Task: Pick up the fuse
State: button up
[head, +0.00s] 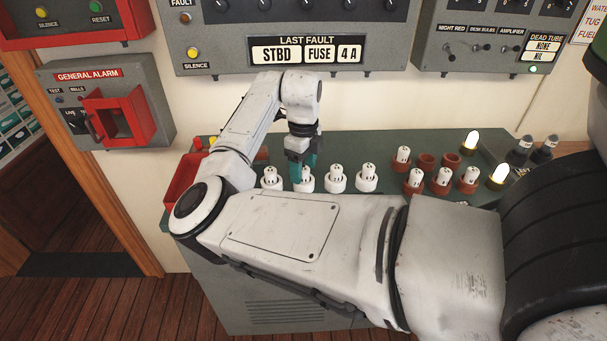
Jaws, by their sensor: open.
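Several white fuses stand upright in a row of white holders on the green-topped console. From the left they are a first fuse (270,175), a second fuse (306,184), a third fuse (337,174) and a fourth fuse (366,172). My gripper (301,168) points down with its teal fingers at the second fuse from the left, partly covering it. The jaws are open. I cannot tell whether the fingers touch that fuse. The last-fault panel (306,51) reads STBD, FUSE, 4 A.
Brown holders (427,160) stand right of the row, some with white pieces, some empty. Lit bulbs (471,141) and dark-based parts (521,151) are further right. A red tray (180,184) is at the left end. Wall panels stand behind; my forearm covers the console's front.

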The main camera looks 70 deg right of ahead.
jog(key=shift+f, duration=0.45)
jog(key=c, duration=1.1)
jog(key=shift+r, duration=0.1)
